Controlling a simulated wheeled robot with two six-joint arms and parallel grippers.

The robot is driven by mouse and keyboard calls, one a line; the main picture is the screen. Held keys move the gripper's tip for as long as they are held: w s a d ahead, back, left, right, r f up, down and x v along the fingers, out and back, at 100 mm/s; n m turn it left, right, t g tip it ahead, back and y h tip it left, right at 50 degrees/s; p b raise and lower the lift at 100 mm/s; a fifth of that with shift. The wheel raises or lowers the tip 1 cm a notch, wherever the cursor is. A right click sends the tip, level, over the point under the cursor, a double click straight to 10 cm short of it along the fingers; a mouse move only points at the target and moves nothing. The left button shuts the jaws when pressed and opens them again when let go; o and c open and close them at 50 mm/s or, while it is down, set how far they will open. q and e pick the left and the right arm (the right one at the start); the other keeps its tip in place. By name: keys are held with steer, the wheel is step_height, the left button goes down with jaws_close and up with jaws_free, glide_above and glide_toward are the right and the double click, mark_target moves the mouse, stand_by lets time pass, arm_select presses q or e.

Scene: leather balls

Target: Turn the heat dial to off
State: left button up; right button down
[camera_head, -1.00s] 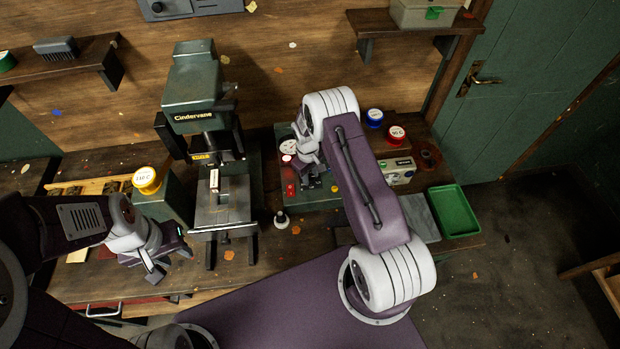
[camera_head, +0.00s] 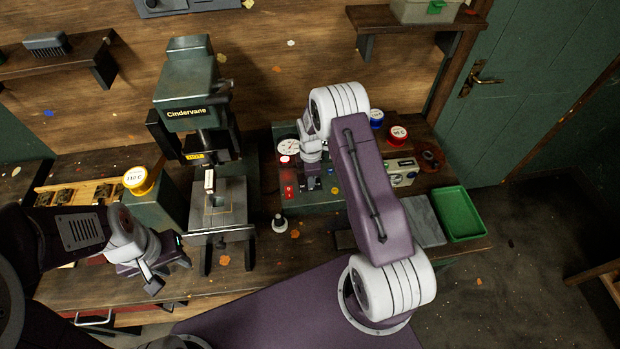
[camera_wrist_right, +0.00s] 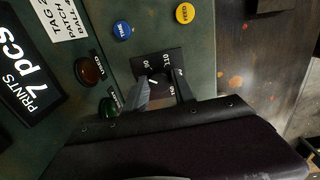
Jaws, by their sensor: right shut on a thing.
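The heat dial's black plate (camera_wrist_right: 158,63) shows in the right wrist view, on the green control panel (camera_wrist_right: 203,50), with small white lettering too small to read surely. My right gripper (camera_wrist_right: 163,92) has its two fingers at the dial, one on each side of the knob, which they mostly hide. It is shut on the knob. In the head view my right gripper (camera_head: 312,183) is low at the panel, and the dial is hidden there by the hand. My left gripper (camera_head: 168,274) hangs empty over the bench's front left, its fingers apart.
The Cindervane press (camera_head: 190,85) stands left of the panel. A small stamp (camera_head: 280,222) and a green tray (camera_head: 459,213) are on the bench.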

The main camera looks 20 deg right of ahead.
steer(key=n+b, duration=0.1)
steer(key=n, duration=0.2)
steer(key=shift+w+n, duration=0.15)
steer(key=shift+n, duration=0.15)
steer(key=shift+d+r+n+b, duration=0.1)
steer(key=shift+n+b, duration=0.85)
steer(key=shift+n, duration=0.65)
steer(key=c, duration=1.2)
jaws_free()
steer(key=shift+w, duration=0.1)
steer(key=shift+o, duration=0.8)
